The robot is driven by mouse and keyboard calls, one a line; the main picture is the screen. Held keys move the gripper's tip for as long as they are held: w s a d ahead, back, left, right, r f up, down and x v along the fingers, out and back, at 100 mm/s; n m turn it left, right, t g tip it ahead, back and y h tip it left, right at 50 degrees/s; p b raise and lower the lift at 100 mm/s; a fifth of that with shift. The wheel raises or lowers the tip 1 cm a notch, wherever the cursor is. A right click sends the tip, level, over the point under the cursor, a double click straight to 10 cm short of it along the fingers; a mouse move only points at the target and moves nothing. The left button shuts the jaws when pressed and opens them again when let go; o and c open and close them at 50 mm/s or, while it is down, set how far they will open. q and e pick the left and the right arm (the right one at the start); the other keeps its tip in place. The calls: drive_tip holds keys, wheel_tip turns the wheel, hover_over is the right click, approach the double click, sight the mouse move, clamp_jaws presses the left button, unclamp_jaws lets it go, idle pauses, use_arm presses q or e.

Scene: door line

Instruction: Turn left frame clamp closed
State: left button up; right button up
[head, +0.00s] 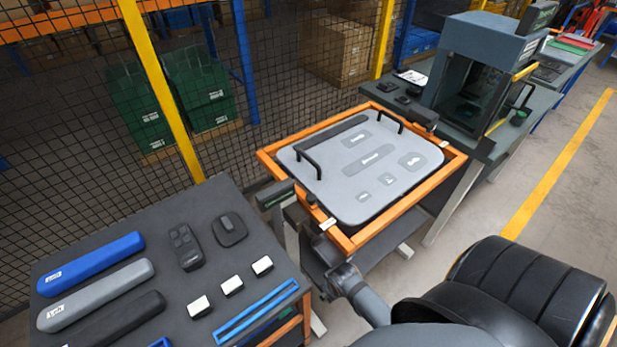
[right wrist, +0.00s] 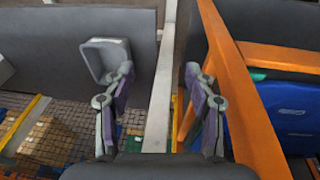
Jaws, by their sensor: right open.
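The orange frame (head: 400,208) holds a light grey door panel (head: 345,190) with two black handles. At the frame's left side is a small dark fitting with a white tag (head: 327,224), which looks like the left frame clamp; its lever position is too small to tell. My right gripper (head: 338,277) is just below the frame's near left corner, apart from that fitting as far as I can see. In the right wrist view, my right gripper (right wrist: 160,112) is open, with a pale grey post between its fingers in the picture and an orange bar to the right. My left gripper is out of view.
A dark table (head: 120,235) at left bears blue, grey and black bars, small white blocks and dark devices. A dark block with a green label (head: 275,195) stands beside the frame. A workbench (head: 480,150) with a cabinet is at back right. Mesh fence runs behind.

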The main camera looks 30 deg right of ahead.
drive_tip(key=w+a+r+n+p, duration=0.1)
drive_tip(key=w+r+p, duration=0.15)
drive_tip(key=r, duration=0.85)
drive_tip(key=w+r+n+p, duration=0.1)
drive_tip(key=w+r+p, duration=0.15)
drive_tip(key=r, duration=0.75)
use_arm(q)
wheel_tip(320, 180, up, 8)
drive_tip(key=p, duration=0.2)
use_arm(e)
wheel_tip(320, 180, up, 13)
drive_tip(key=n+g+y, duration=0.1)
drive_tip(key=n+g, duration=0.2)
drive_tip(key=n, duration=1)
hover_over(310, 197)
wheel_tip(310, 197, down, 8)
drive_tip(key=b, duration=0.8)
drive_tip(key=shift+f+b, duration=0.2)
drive_tip(key=shift+b, duration=0.15)
drive_tip(key=shift+f+p, duration=0.6)
drive_tip(key=shift+f, duration=0.35)
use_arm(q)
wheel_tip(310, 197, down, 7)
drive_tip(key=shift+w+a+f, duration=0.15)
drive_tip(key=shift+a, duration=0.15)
use_arm(e)
clamp_jaws()
